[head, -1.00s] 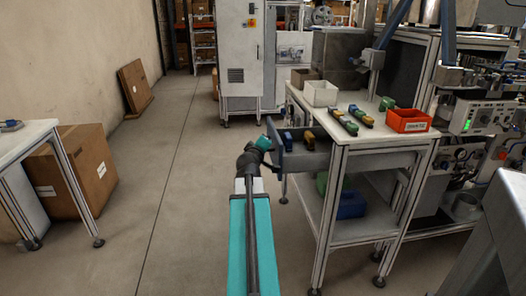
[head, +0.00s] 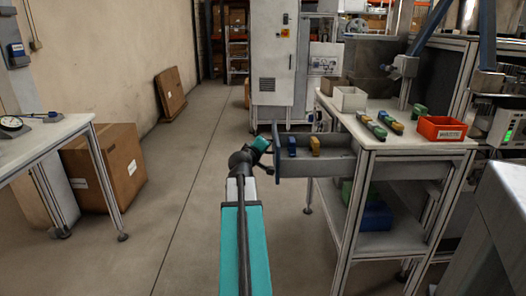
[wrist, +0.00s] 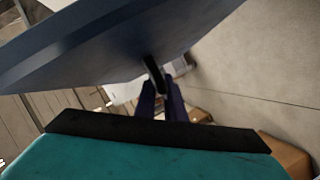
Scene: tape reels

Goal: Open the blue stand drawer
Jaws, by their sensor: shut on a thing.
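The drawer (head: 320,167) under the stand's white top stands out to the left, with a blue-grey front panel (head: 277,150). A blue item (head: 292,146) and a yellow item (head: 315,145) are in it. My gripper (head: 266,162) is at the outer side of the front panel. In the wrist view the panel (wrist: 90,45) fills the upper left, and my dark fingers (wrist: 161,98) are shut on its black handle (wrist: 153,75). The exact grip is partly hidden in the head view.
The stand's top (head: 385,130) holds a red bin (head: 442,128), a white bin (head: 350,99) and several small coloured items. Its lower shelf (head: 395,242) holds a blue bin (head: 375,215). A table with a cardboard box (head: 105,165) is at left. The floor between is clear.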

